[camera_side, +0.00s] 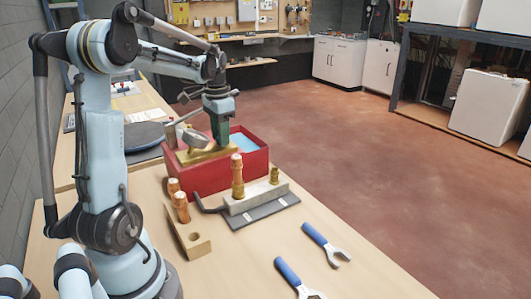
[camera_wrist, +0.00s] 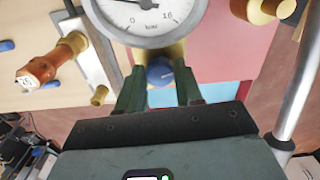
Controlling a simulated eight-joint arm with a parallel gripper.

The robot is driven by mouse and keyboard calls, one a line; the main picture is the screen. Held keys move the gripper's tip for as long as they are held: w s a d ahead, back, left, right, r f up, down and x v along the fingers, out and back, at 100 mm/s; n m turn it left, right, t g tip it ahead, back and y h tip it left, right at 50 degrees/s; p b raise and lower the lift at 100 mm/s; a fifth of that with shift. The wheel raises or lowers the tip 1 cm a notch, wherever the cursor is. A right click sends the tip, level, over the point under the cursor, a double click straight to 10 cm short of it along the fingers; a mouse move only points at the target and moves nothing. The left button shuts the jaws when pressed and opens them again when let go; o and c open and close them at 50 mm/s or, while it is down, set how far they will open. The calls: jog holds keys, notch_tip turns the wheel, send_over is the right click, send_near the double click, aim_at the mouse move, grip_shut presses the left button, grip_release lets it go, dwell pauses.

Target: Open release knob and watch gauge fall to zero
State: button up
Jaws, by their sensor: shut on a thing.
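A red tank (camera_side: 215,178) with light blue water inside stands on the bench in the side view. A brass body (camera_side: 208,153) lies across its top, with a round gauge (camera_side: 196,138) on it. In the wrist view the white gauge (camera_wrist: 150,20) is cut off at the top; its 0, 16 and bar marks show, but I cannot read the needle surely. A blue release knob (camera_wrist: 160,71) sits just below the gauge. My gripper (camera_wrist: 159,84) has its green fingers on both sides of the knob, shut on it. In the side view my gripper (camera_side: 222,138) hides the knob.
A metal block with copper-coloured fittings (camera_side: 237,177) stands on a grey plate in front of the tank. A wooden block (camera_side: 188,236) and blue-handled wrenches (camera_side: 315,235) lie nearer. The floor to the right is clear.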

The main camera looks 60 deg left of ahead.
jog(key=n, duration=0.7)
jog(key=shift+d, duration=0.1)
jog(key=n, duration=0.7)
jog(key=shift+w, duration=0.1)
dwell(0.5)
jog(key=o, duration=1)
jog(key=shift+o, duration=0.2)
jog(key=shift+r, duration=0.15)
jog(key=shift+r, duration=3.9)
jog(key=shift+w+d, duration=0.1)
jog(key=shift+d, duration=0.05)
